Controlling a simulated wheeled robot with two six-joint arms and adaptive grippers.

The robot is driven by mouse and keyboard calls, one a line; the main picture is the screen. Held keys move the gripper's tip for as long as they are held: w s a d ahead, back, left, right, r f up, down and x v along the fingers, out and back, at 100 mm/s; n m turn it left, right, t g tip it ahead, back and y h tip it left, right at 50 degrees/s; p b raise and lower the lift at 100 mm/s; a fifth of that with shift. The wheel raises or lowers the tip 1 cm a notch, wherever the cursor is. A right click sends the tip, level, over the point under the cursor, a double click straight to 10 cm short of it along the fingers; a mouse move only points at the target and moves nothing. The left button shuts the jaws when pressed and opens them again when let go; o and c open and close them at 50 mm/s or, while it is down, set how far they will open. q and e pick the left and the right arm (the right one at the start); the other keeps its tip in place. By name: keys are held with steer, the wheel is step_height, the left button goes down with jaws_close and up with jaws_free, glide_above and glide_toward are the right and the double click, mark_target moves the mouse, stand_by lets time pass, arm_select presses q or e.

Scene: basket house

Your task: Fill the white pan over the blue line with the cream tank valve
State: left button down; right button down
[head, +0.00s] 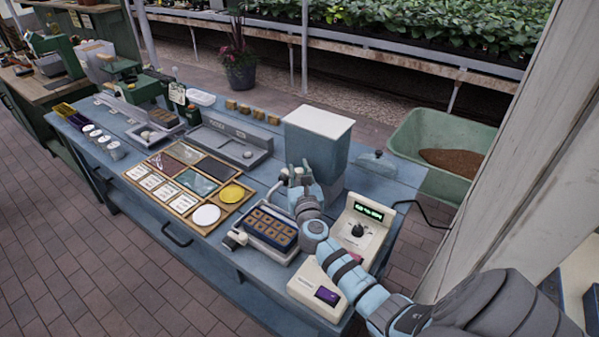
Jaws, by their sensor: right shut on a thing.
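The white pan (273,258) stands on the blue bench, with a dark blue tray of several brown squares (270,228) in it. The blue-grey tank (316,156) with a white lid stands behind it. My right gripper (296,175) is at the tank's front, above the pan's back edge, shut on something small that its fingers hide. I cannot make out the cream tank valve there. A small cream fitting (235,239) sits at the pan's left front corner. The blue line and any water in the pan are too small to tell. My left gripper is out of view.
A wooden sectioned tray (228,208) lies left. A green barrow (420,140) stands behind the bench.

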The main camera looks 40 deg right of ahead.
steer(key=shift+a+f+m+g+h+b, duration=0.1)
steer(key=shift+a+m+g+h+b, duration=0.25)
steer(key=shift+m+g+h, duration=0.3)
steer(key=shift+a+m+g+h+b, duration=0.15)
steer(key=shift+m+g+h+b, duration=0.25)
steer(key=shift+h, duration=0.35)
steer(key=m+g+h+b, duration=0.1)
steer(key=m+g+b, duration=0.1)
steer(key=b, duration=0.1)
steer(key=a+m+g+h+b, duration=0.1)
steer(key=g+h+b, duration=0.1)
steer(key=b, duration=0.2)
steer(key=a+m+g+h+b, duration=0.1)
steer(key=m+g+h+b, duration=0.1)
steer(key=g+b, duration=0.1)
steer(key=shift+w+a+m, duration=0.15)
steer(key=shift+a+m, duration=0.05)
steer(key=shift+m, duration=0.15)
steer(key=shift+r, duration=0.2)
steer(key=c, duration=1.4)
jaws_free()
